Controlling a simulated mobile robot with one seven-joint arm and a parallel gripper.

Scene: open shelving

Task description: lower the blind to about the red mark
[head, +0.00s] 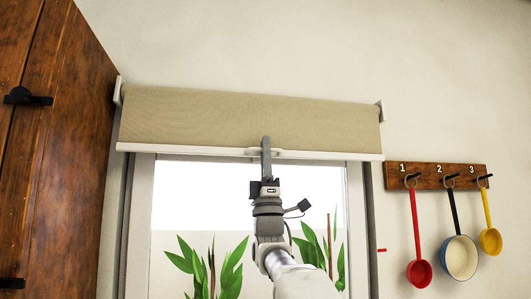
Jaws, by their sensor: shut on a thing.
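The beige blind (200,118) covers the top of the window and ends in a white bottom bar (195,150). A small handle (284,154) sits at the middle of the bar. My gripper (266,148) reaches up to the bar and is shut on the handle, hiding part of it. The small red mark (382,250) is on the wall just right of the window frame, well below the bar.
A wooden cabinet (60,130) with black fittings stands at the left. A rack (434,176) on the right wall holds a red ladle (419,273), a pan (459,258) and a yellow ladle (490,241). Green plants (225,268) show through the window.

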